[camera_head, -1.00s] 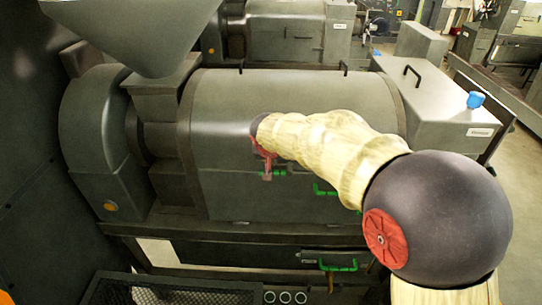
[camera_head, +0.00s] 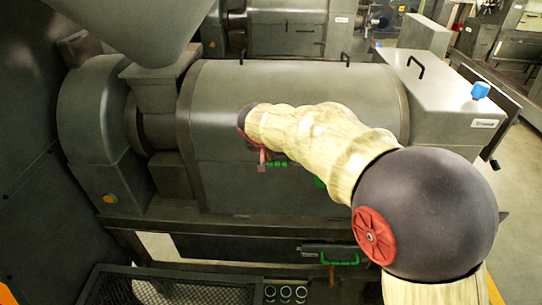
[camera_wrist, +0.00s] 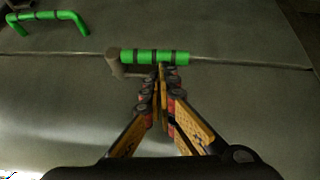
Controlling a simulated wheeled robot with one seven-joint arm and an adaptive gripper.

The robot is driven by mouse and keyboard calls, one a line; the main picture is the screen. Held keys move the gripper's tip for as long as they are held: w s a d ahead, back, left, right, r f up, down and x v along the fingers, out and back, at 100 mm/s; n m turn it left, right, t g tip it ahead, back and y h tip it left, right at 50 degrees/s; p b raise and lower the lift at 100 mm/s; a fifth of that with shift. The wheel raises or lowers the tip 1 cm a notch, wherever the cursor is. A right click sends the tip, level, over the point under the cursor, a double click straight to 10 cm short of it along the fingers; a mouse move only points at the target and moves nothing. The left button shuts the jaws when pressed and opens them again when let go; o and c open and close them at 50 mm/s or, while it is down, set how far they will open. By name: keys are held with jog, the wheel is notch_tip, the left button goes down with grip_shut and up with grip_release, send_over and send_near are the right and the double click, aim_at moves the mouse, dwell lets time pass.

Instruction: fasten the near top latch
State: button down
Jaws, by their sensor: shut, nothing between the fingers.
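The latch has a green grip with dark bands (camera_wrist: 150,57) on a grey bracket (camera_wrist: 122,69), lying along the cover seam in the wrist view. Its green part (camera_head: 279,164) also shows on the front of the machine's rounded housing in the head view. My gripper (camera_wrist: 161,72) is shut and empty. Its fingertips overlap the lower edge of the green grip in the wrist view; I cannot tell whether they touch it. In the head view my gripper (camera_head: 262,166) is at the left end of the green grip, partly hidden by my wrist.
A second green handle (camera_wrist: 47,18) is at the upper left of the wrist view. A lower green handle (camera_head: 340,261) is under the housing. The hopper (camera_head: 135,25) hangs at the upper left, and a mesh tray (camera_head: 170,287) lies below.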

jog(key=shift+a+f+b, duration=0.1)
jog(key=shift+f+b, duration=0.2)
jog(key=shift+a+f+n+h+b, duration=0.3)
jog(key=shift+f+h+b, duration=0.4)
jog(key=shift+b, duration=0.45)
jog(key=h+b, duration=0.1)
jog(key=f+h+b, duration=0.1)
jog(key=b, duration=0.1)
jog(key=shift+a+f+n, duration=0.25)
jog(key=shift+n, duration=0.15)
notch_tip(320, 180, down, 2)
jog(key=h+b, duration=0.1)
jog(key=n+h+b, duration=0.1)
jog(key=h, duration=0.1)
jog(key=shift+f+t+h+b, duration=0.2)
jog(key=shift+t+h+b, duration=0.1)
jog(key=shift+b, duration=0.1)
jog(key=shift+d+f+n+t+h+b, duration=0.2)
jog(key=shift+d+f+n+h+b, duration=0.3)
jog(key=shift+f+h+b, duration=0.35)
jog(key=shift+d+f+n+t+h+b, duration=0.2)
jog(key=shift+d+f+n+h+b, duration=0.15)
jog(key=shift+d+f+h+b, duration=0.45)
jog(key=shift+d+f+n+t+h+b, duration=0.25)
jog(key=shift+f+n+h+b, duration=0.2)
jog(key=shift+f+h+b, duration=0.4)
jog(key=shift+d+r, duration=0.1)
